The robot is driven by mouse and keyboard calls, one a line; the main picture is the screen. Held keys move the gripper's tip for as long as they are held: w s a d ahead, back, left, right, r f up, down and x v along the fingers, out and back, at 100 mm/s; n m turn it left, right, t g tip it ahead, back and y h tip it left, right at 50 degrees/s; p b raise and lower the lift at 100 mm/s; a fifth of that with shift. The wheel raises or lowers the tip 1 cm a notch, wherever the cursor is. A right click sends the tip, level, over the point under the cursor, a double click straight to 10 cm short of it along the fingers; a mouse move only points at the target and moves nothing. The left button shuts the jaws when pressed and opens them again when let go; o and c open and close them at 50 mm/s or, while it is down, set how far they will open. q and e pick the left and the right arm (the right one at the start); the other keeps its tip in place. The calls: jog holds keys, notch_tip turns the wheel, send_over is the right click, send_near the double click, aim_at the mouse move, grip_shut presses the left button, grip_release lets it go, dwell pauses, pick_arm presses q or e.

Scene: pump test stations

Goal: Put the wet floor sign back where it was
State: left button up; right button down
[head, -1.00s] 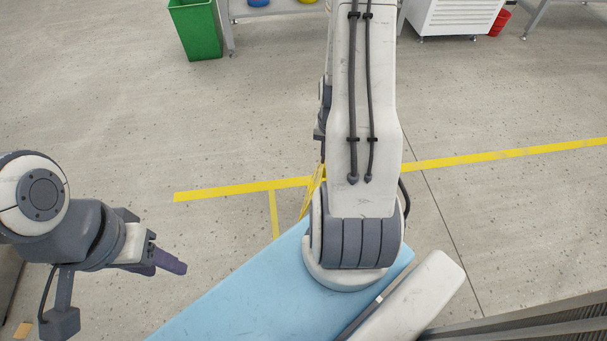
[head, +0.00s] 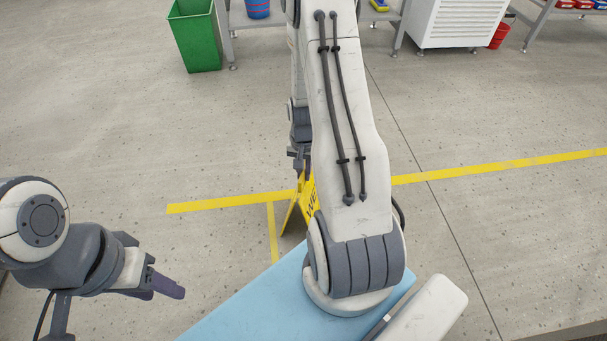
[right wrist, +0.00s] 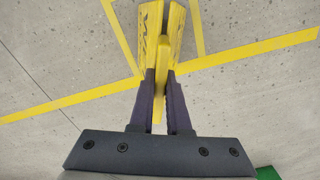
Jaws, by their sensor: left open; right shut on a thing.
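The yellow wet floor sign (head: 309,198) is upright in the head view, partly hidden behind my right arm. Black lettering shows on one of its panels. My right gripper (head: 302,172) is shut on the top of the sign. In the right wrist view the sign (right wrist: 162,45) sits between the fingers of my right gripper (right wrist: 160,88), its panels spread apart below. The sign is close to the yellow floor lines; I cannot tell whether its feet touch the floor. My left gripper (head: 160,287) is open and empty at the lower left, far from the sign.
Yellow tape lines (head: 228,203) meet in a T on the grey floor. A green bin (head: 195,37) stands at the back left. A white cabinet (head: 455,22) and a red bucket (head: 501,33) are at the back right. Floor between them is clear.

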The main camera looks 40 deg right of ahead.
jog(key=shift+f, duration=0.1)
jog(key=c, duration=0.9)
grip_release()
notch_tip(320, 180, up, 12)
jog(key=p, duration=0.7)
jog(key=a+r+n, duration=0.4)
jog(key=a+r, duration=0.2)
jog(key=a, duration=0.3)
jog(key=a+r+n, duration=0.4)
jog(key=a+r, duration=0.1)
jog(key=a, duration=0.4)
jog(key=s+a+r+n, duration=0.2)
jog(key=s+a+n, duration=0.1)
jog(key=s+a, duration=0.1)
jog(key=s+a+r+n, duration=0.3)
jog(key=s+a, duration=0.1)
jog(key=s, duration=0.3)
jog(key=s+a+r+n+y, duration=0.1)
jog(key=s+a+r+n, duration=0.2)
jog(key=s+a+n, duration=0.1)
jog(key=shift+s+a, duration=0.5)
jog(key=shift+s, duration=0.2)
